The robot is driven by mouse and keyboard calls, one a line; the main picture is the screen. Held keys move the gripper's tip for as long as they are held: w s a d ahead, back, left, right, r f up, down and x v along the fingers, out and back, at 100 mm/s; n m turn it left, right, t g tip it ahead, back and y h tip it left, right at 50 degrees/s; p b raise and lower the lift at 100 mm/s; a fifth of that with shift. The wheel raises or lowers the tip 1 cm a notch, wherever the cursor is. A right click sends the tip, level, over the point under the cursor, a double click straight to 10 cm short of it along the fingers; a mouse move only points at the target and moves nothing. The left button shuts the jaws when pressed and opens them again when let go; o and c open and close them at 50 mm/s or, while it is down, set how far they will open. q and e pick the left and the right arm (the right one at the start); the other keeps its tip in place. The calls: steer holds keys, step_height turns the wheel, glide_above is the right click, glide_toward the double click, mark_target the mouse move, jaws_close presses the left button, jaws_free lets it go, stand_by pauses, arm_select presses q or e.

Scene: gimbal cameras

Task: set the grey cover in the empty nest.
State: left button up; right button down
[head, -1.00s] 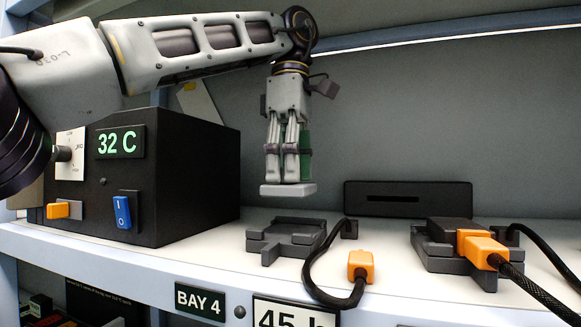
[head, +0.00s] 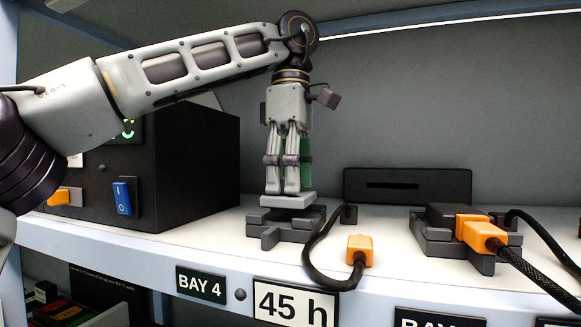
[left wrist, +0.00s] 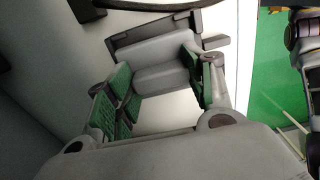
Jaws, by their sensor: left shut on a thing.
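My left gripper (head: 287,190) points straight down and is shut on the light grey cover (head: 288,201), a flat slab held level. The cover is directly over the dark grey empty nest (head: 285,238) on the shelf. Its underside is at or just above the nest's top; I cannot tell whether they touch. The cover hides part of the nest. In the left wrist view, the green-padded fingers of the left gripper (left wrist: 160,88) stand either side of grey parts.
A black box with a blue switch (head: 122,196) stands left of the nest. A cable with an orange plug (head: 360,250) lies just right. A dark filled nest (head: 440,240) with an orange plug (head: 480,235) sits farther right. A black slotted block (head: 408,186) is behind.

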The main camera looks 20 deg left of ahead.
arm_select(q)
steer(key=shift+f, duration=0.5)
steer(key=shift+f+b, duration=0.4)
steer(key=shift+f, duration=0.2)
stand_by(0.6)
steer(key=o, duration=1.1)
steer(key=shift+r, duration=0.1)
steer(key=shift+r+p, duration=0.5)
steer(key=shift+r, duration=2)
steer(key=shift+r, duration=0.4)
